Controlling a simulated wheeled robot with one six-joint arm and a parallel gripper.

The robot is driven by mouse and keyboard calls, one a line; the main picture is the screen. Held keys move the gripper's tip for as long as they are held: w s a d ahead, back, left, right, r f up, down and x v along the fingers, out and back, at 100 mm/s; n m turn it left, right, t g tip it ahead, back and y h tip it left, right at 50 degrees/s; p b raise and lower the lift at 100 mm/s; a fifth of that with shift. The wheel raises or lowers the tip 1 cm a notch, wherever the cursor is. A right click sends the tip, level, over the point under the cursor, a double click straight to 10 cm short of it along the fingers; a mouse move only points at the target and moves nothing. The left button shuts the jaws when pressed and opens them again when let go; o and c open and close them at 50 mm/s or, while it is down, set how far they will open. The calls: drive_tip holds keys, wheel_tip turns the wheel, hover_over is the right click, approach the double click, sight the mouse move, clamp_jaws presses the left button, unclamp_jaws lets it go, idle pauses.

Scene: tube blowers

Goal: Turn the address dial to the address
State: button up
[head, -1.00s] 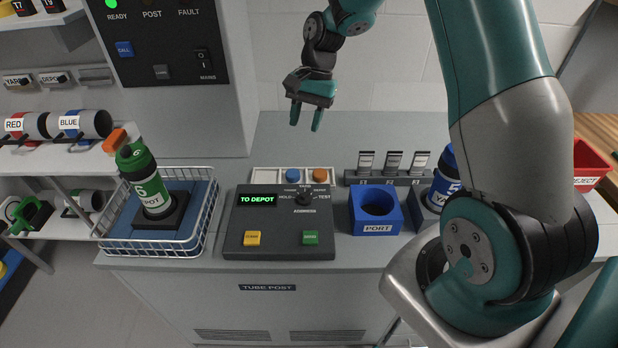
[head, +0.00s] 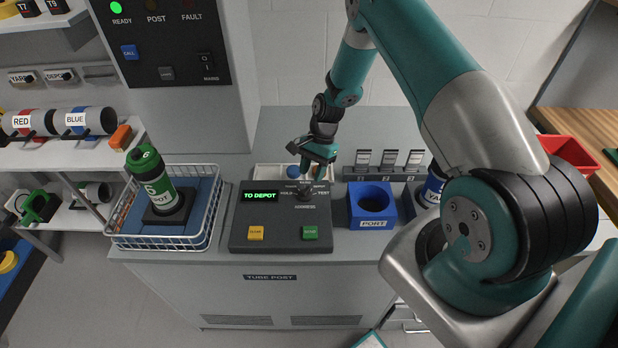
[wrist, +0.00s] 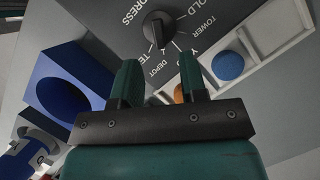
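The address dial (head: 305,193) is a dark knob on the dark console (head: 245,222), with HOLD, TOWER, DEPOT and TEST among the labels around it. The console's green display (head: 261,196) reads TO DEPOT. In the wrist view the dial (wrist: 156,28) lies ahead of the fingertips; its tip faces roughly the DEPOT side, but the exact mark is hard to tell. My gripper (head: 307,170) hangs above the back of the console, close to the dial. In the wrist view my gripper (wrist: 160,68) is open, with a clear gap between its green fingers and nothing held.
A blue port block (head: 374,219) stands right of the console. A wire basket (head: 210,222) with a green carrier (head: 158,187) is on the left. A white tray (head: 262,172) with round discs lies behind the console. A yellow button (head: 256,233) and green button (head: 310,232) are in front.

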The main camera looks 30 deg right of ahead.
sight(308, 187)
drive_tip(key=shift+p+x, duration=0.5)
drive_tip(key=shift+x, duration=1.65)
clamp_jaws()
